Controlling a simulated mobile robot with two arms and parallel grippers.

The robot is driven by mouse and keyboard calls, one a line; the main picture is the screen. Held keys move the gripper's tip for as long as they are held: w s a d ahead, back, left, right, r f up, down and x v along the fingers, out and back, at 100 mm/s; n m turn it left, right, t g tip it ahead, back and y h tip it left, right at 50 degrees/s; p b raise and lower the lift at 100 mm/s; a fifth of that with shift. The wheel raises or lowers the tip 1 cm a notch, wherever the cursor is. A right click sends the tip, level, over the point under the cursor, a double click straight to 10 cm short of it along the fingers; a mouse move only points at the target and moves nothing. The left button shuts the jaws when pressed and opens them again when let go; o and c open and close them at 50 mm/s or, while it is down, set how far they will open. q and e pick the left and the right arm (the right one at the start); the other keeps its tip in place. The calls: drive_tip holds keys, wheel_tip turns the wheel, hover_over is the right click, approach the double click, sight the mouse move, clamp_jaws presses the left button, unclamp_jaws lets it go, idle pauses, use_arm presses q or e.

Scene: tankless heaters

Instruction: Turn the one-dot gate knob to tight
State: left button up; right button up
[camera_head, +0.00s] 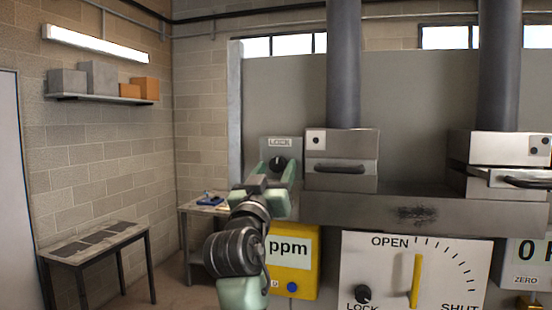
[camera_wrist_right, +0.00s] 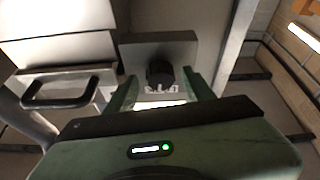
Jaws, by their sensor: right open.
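A dark round knob (camera_head: 277,164) sits on a grey plate with a LOCK label (camera_head: 279,142), just left of the steel gate box (camera_head: 340,150) marked with one dot. The knob also shows in the right wrist view (camera_wrist_right: 160,73). My right gripper (camera_head: 278,168) is open, its green fingers pointing at the plate, one to each side of the knob. In the wrist view the right gripper (camera_wrist_right: 162,88) shows a gap between each finger and the knob. Which way the knob points is too small to tell. My left gripper is not in view.
The one-dot gate's bar handle (camera_head: 340,168) sticks out right of the knob. A two-dot gate box (camera_head: 505,150) stands further right. Below are a yellow ppm meter (camera_head: 290,262) and a white OPEN/SHUT dial panel (camera_head: 390,275). Tables stand at the left.

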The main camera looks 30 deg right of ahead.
drive_tip(key=shift+w+d+r, duration=0.2)
drive_tip(key=shift+w+d, duration=0.1)
drive_tip(key=shift+w, duration=0.05)
